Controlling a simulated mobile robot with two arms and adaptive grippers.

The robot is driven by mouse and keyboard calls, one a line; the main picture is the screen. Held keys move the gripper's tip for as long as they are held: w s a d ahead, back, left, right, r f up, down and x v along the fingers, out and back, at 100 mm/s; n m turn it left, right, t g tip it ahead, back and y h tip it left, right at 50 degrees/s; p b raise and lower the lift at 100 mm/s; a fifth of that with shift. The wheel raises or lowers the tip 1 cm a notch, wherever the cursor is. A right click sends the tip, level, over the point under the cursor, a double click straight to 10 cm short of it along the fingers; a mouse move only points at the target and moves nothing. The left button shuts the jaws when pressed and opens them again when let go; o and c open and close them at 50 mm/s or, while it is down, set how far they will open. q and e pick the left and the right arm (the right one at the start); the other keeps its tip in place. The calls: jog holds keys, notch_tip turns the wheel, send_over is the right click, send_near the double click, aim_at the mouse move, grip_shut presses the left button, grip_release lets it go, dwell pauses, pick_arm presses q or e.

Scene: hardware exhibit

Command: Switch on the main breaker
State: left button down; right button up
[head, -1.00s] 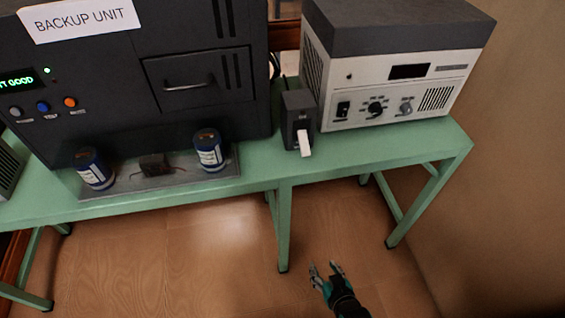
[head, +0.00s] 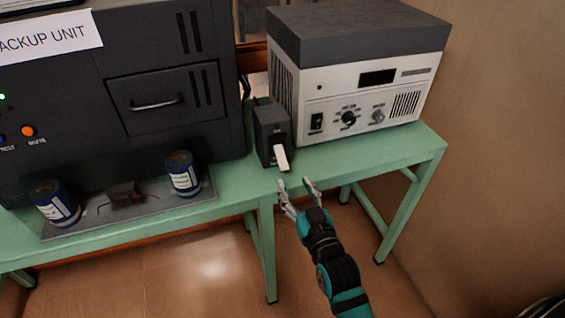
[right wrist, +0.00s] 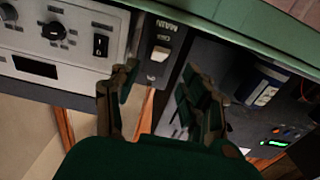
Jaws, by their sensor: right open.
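The main breaker is a small dark box (head: 270,128) with a white lever (head: 281,157) on its front, near the green table's front edge. The lever slants downward in the head view. My right gripper (head: 294,183) is open and empty, just in front of and slightly below the lever, apart from it. In the right wrist view, which is turned upside down, the breaker (right wrist: 160,50) shows between and beyond my open fingers. My left gripper is not in view.
A white and grey device (head: 358,88) with knobs stands right of the breaker. The black backup unit (head: 120,75) stands left. Blue cylinders (head: 183,173) sit on a grey plate (head: 110,215) near the table edge (head: 215,207). Floor in front is clear.

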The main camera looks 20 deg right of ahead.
aim_at(284, 165)
jog(key=w, duration=0.9)
jog(key=shift+w+a, duration=0.1)
jog(key=shift+a, duration=0.05)
grip_shut()
